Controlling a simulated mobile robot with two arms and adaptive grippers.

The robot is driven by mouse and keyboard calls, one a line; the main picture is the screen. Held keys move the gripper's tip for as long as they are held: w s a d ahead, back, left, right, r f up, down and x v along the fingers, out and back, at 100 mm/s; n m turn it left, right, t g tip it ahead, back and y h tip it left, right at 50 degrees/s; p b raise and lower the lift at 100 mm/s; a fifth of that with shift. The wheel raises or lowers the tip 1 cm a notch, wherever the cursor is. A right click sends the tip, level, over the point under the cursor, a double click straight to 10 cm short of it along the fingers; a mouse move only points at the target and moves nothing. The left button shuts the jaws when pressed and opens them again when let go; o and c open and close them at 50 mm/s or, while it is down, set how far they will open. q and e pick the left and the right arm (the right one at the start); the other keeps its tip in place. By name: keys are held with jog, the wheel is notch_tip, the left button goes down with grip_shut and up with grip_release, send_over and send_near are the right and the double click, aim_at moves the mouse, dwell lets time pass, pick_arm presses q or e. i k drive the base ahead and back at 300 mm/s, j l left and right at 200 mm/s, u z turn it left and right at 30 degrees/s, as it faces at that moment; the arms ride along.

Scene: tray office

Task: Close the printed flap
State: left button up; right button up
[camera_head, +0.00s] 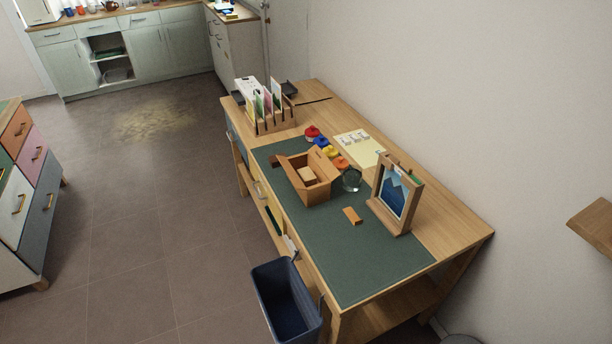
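An open brown box (318,192) stands on the green desk mat (365,262), with a pale block (305,174) inside. One flap (281,160) sticks outward at its far left side. Another raised panel or flap (322,160) stands at its far right side. At this size I cannot make out print on either one. Neither of my grippers is in view.
A glass (351,180) and a picture frame (397,195) stand right of the box. A small orange block (352,215) lies in front. Several coloured round items (323,142) and a file rack (270,115) are behind. A blue bin (287,300) stands beside the desk.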

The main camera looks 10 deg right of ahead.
aim_at(328, 168)
jog(key=i+l, duration=0.1)
jog(key=l, duration=0.2)
jog(key=i+l, duration=0.15)
jog(key=l, duration=0.15)
jog(key=i+l+u, duration=0.1)
jog(key=l, duration=0.2)
jog(key=i+l, duration=0.15)
jog(key=l, duration=0.15)
jog(key=k+j, duration=0.1)
jog(key=k, duration=0.3)
jog(key=z, duration=0.05)
